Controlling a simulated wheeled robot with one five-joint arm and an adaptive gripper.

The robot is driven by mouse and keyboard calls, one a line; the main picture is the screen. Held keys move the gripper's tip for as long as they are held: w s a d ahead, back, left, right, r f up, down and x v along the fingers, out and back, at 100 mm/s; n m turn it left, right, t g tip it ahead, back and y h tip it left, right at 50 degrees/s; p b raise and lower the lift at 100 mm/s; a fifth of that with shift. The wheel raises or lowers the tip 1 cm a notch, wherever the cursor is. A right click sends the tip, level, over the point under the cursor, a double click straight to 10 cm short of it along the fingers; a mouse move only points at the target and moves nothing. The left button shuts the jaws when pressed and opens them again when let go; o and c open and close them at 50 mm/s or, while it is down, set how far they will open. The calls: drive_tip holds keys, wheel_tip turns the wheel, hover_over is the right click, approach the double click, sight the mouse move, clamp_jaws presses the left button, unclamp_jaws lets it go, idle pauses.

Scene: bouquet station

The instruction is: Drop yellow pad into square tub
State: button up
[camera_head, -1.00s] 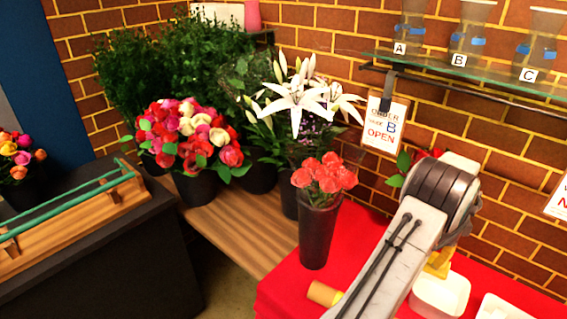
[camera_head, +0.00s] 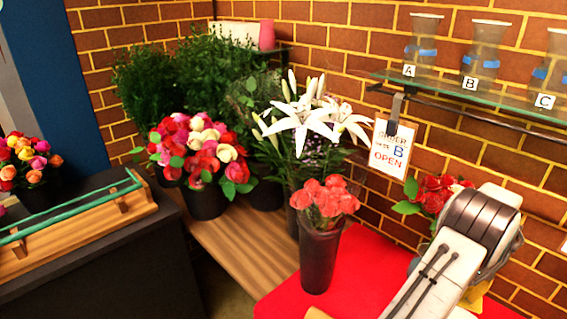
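A yellow piece, likely the yellow pad (camera_head: 475,298), shows in part at the bottom right, just below the dark joint of my arm. A white edge under it, likely the square tub (camera_head: 461,313), is cut off by the bottom of the picture. My arm covers my gripper's fingers, so I cannot see whether they are shut on the pad. I also cannot tell whether the pad touches the tub.
A dark vase of red flowers (camera_head: 319,256) stands on the red tabletop (camera_head: 350,280), left of my arm. A tan cylinder (camera_head: 317,313) is cut off below it. A glass shelf (camera_head: 450,92) with lettered vases hangs above right. More red flowers (camera_head: 437,192) stand behind my arm.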

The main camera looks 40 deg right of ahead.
drive_tip(key=shift+f+b, duration=1.7)
drive_tip(key=shift+f, duration=0.95)
drive_tip(key=o, duration=1.1)
drive_tip(key=shift+r, duration=0.1)
wheel_tip(320, 180, up, 12)
drive_tip(key=shift+f, duration=0.1)
